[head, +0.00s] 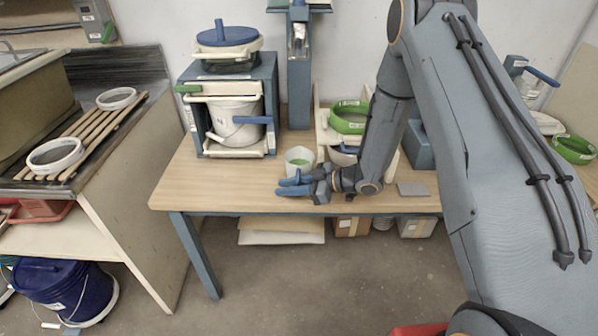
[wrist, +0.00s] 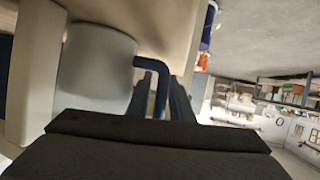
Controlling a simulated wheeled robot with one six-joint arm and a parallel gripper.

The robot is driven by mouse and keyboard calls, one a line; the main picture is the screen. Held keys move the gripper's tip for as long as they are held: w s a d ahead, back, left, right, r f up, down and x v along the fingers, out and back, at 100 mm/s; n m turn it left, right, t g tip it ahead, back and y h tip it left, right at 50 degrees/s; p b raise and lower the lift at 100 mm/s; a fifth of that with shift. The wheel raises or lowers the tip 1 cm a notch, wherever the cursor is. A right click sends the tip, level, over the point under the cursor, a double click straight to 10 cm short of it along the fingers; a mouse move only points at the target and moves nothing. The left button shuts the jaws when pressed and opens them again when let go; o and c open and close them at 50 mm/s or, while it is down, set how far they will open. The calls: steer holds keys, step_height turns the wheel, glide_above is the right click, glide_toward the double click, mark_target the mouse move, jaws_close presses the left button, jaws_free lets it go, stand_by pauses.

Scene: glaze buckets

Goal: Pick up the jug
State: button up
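The jug (head: 299,155) is a small whitish vessel with green inside, standing upright near the front edge of the wooden table. In the wrist view its pale round body (wrist: 95,65) is at the upper left, with a dark blue bent handle (wrist: 152,64) on its right side. Firm contact with the handle is not visible. The fingertips are partly hidden by the gripper body.
A white bucket (head: 232,124) with a blue handle stands in a blue frame behind left. A grey flat piece (head: 413,190) lies to the right. The table's left front (head: 205,190) is clear.

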steer(key=shift+a, duration=0.1)
jaws_close()
steer(key=shift+w, duration=0.1)
stand_by(1.3)
